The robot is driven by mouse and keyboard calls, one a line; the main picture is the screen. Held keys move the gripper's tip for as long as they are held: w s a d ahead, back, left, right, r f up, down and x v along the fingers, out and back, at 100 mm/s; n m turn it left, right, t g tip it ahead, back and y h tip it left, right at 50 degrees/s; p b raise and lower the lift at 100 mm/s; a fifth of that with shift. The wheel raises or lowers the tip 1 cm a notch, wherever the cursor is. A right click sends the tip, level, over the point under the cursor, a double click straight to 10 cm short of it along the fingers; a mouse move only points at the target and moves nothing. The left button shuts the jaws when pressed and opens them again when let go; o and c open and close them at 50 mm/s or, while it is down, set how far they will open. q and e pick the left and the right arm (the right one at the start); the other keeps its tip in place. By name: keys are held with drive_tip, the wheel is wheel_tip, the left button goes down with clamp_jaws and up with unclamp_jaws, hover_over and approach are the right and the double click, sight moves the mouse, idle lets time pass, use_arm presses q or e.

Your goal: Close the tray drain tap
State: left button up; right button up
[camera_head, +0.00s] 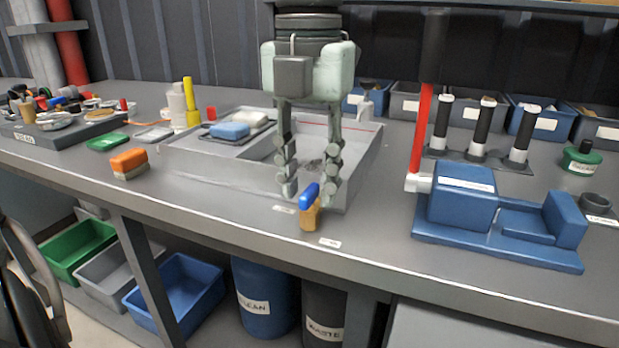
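The tray drain tap has a brass body (309,219) and a blue handle (309,192), at the front of the grey tray (215,173) near the bench's front edge. The handle looks tilted up to the right. My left gripper (307,188) points down over the tray's front right part, with its two fingers spread apart and the tap just in front of and between them in the picture. I cannot tell whether a finger touches the handle. My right gripper is not in view.
A sponge (129,162) lies to the left of the tray. Below the bench are a blue drum (265,300) and several trays.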

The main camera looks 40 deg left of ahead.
use_arm(q)
clamp_jaws()
idle(0.3)
